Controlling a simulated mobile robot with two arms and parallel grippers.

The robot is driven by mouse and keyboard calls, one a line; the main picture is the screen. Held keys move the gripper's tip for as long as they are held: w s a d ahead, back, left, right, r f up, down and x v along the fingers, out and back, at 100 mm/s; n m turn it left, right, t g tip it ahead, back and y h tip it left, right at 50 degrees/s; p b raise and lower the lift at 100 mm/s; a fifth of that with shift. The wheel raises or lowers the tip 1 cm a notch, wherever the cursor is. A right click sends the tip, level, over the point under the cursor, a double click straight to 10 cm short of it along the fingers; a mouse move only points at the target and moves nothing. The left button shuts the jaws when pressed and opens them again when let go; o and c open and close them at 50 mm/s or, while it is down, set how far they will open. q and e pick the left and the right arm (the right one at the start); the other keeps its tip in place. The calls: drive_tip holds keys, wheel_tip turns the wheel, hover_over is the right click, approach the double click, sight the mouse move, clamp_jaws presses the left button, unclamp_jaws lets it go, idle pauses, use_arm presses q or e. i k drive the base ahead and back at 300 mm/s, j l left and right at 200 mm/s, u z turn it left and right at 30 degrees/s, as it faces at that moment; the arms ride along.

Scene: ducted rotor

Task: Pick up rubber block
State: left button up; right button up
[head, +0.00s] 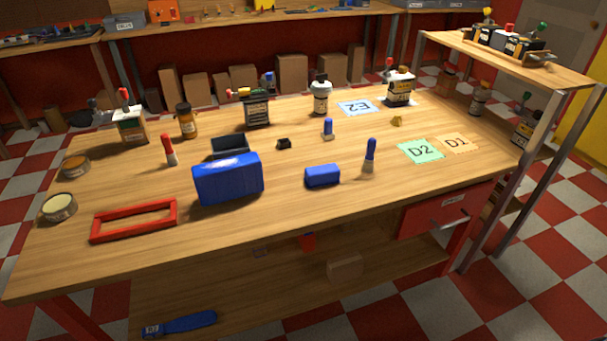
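A small blue block (322,176) with rounded edges lies on the wooden table near the front middle, and it looks like the rubber block. A much smaller black piece (284,144) lies farther back, and I cannot tell its material. A larger blue box-shaped item (228,179) stands left of the blue block, apart from it. A blue-handled brush-like tool (370,156) stands upright just to its right. Neither of my grippers is in view.
A red rectangular frame (134,221) and round tins (60,207) are at the left. Bottles and cans line the back. Mats marked D2 (421,151), D1 (456,143) and E2 (361,108) lie to the right. The table's front edge before the blue block is clear.

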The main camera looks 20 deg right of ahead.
sight(326, 175)
drive_tip(key=i+j+z, duration=0.65)
drive_tip(key=j, duration=0.25)
drive_tip(key=i, duration=0.1)
